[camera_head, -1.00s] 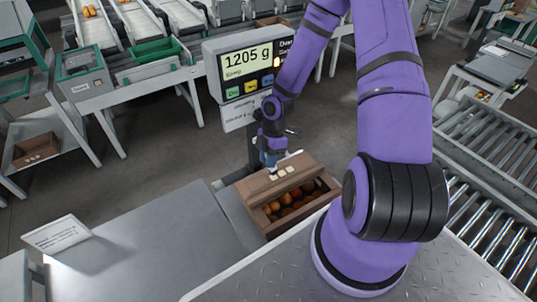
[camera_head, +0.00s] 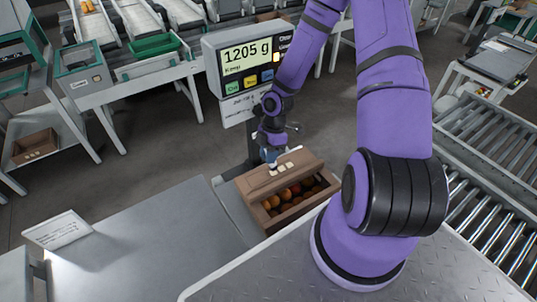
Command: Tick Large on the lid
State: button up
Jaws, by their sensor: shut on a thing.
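A brown cardboard box (camera_head: 272,221) of reddish and orange tomatoes stands on the scale at the end of the grey table. Its lid (camera_head: 257,183) covers the far part, with several small pale label squares (camera_head: 283,167) on it. The near side of the box is open. My gripper (camera_head: 270,163) is over the far side of the lid, pointing down. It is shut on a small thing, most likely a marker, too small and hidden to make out. I cannot tell whether its tip touches the lid. No tick mark can be made out at this size.
The scale display (camera_head: 247,56) reads 1205 g and stands just behind my gripper. A white card (camera_head: 57,230) stands on the grey table (camera_head: 140,245), which is otherwise clear. A roller conveyor (camera_head: 495,165) runs at the right.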

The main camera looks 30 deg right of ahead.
jog(key=shift+f, duration=0.45)
dwell(0.8)
jog(key=shift+s+a, duration=0.35)
dwell(0.4)
jog(key=shift+r, duration=0.1)
jog(key=shift+r, duration=2.9)
